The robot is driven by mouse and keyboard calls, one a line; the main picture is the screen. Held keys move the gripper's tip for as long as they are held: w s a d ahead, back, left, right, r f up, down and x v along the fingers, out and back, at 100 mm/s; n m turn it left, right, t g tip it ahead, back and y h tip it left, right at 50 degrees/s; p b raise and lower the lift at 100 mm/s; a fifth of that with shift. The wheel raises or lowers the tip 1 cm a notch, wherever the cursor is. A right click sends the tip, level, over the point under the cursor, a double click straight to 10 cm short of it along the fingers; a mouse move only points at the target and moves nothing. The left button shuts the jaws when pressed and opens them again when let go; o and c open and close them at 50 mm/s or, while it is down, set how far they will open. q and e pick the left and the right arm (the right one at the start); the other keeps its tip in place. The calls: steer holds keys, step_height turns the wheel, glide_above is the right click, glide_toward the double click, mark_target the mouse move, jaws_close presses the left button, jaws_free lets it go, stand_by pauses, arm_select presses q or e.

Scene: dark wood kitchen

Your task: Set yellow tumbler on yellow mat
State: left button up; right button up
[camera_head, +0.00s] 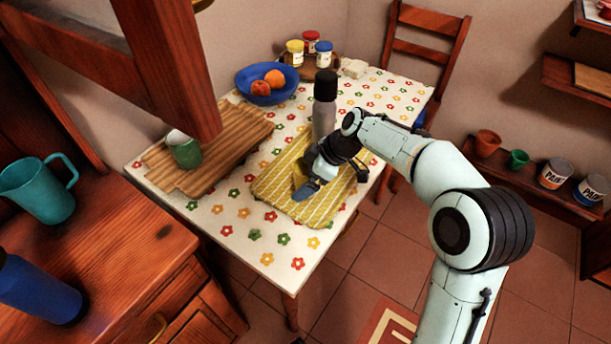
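The yellow mat (270,185), striped with a pale pattern, lies on the flowered table. My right gripper (304,186) is low over the middle of the mat, its blue fingertip pointing down and left. A small yellow patch (299,172) shows at the fingers, probably the yellow tumbler; most of it is hidden by my gripper. I cannot tell whether the fingers grip it or whether it touches the mat. My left gripper is not in view.
A grey bottle with a black cap (324,105) stands right behind my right gripper. A green cup (184,149) stands on a wooden board (230,130) to the left. A blue fruit bowl (262,92) and jars (310,42) are further back. The table's front corner is clear.

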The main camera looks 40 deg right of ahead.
steer(key=shift+r, duration=0.25)
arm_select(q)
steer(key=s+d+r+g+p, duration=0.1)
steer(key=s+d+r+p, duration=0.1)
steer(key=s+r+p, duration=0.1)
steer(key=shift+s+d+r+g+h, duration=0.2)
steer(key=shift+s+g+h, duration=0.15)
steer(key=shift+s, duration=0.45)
arm_select(e)
steer(key=v, duration=1.2)
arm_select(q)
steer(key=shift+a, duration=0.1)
